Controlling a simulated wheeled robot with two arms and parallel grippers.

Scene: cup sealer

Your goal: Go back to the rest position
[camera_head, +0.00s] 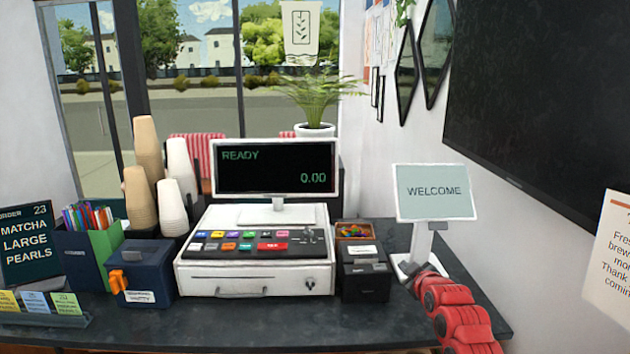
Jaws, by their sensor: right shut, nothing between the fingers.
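My right arm, in red, reaches in from the lower right corner over the right end of the dark counter (230,325). My right gripper (411,273) is at its far end, small and dark, by the base of the white welcome display (436,192). The gripper is shut, with nothing seen in it. I cannot tell whether it touches the display's base. My left gripper is not in view.
A cash register (255,250) with a screen (275,168) stands mid-counter. A small black printer (364,275) stands to its right, close to my right gripper. Cup stacks (147,150), a blue box (145,265) and an order sign (25,240) fill the left.

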